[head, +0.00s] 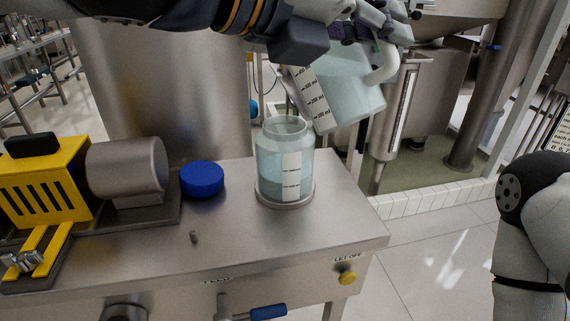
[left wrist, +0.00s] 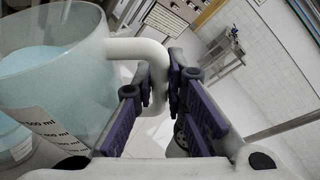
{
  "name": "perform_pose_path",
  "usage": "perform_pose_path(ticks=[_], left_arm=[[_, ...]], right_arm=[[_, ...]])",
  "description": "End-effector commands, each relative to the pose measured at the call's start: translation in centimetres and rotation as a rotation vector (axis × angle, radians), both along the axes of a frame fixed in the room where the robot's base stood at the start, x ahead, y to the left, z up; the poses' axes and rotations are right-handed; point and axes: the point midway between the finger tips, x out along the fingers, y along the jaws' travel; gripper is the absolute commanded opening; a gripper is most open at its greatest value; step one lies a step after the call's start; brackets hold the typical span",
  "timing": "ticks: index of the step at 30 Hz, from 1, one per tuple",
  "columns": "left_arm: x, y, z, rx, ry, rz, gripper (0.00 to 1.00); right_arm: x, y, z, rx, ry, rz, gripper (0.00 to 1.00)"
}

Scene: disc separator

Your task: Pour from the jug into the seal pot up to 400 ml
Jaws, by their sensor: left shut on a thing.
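The jug (head: 345,92) is translucent with a white scale strip and holds pale blue liquid. My left gripper (head: 368,30) is shut on the jug's white handle, also seen in the left wrist view beside the jug (left wrist: 85,95). No stream is clearly visible. My right gripper is out of view.
A blue round cap (head: 202,180) lies left of the pot on the steel table (head: 240,235). A yellow motor unit (head: 48,180) stands at the left. Steel vessels and pipes stand behind.

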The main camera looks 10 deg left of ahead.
Motion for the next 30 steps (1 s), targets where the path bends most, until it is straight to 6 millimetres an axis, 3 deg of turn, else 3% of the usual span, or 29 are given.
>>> perform_pose_path(ticks=[30], left_arm=[[0.31,0.37,0.73,-0.085,0.071,0.0,0.0]], right_arm=[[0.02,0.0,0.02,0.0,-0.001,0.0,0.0]])
